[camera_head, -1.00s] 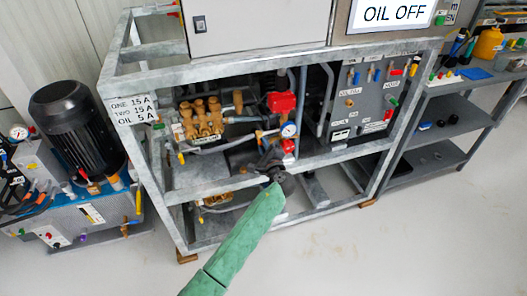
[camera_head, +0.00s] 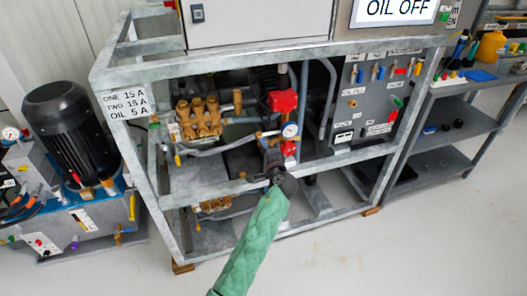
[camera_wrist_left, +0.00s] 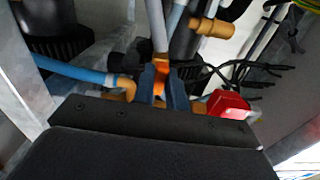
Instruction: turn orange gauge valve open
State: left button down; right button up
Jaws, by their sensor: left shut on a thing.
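The orange gauge valve (camera_wrist_left: 159,88) shows in the left wrist view as a small orange piece between my left gripper's two dark blue fingers (camera_wrist_left: 163,84). The fingers are shut on it. In the head view my left gripper (camera_head: 270,146) reaches into the frame from below, on a green-sleeved arm, and hides most of the valve. A round pressure gauge (camera_head: 290,130) sits just right of the gripper. My right gripper is in neither view.
A red box (camera_head: 282,101) stands above the gauge, and brass pump heads (camera_head: 199,118) are to the left. Grey frame bars (camera_head: 235,182) surround the pump. Blue hose (camera_wrist_left: 85,72) and pipes crowd the gripper. The floor in front is clear.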

pick_arm(q)
jog(key=shift+f+n, duration=0.15)
jog(key=shift+n, duration=0.15)
jog(key=c, duration=1.4)
grip_release()
jog(key=shift+c, duration=0.2)
jog(key=shift+s, duration=0.15)
jog(key=v, duration=0.7)
jog(key=shift+s, duration=0.25)
jog(key=shift+d, duration=0.1)
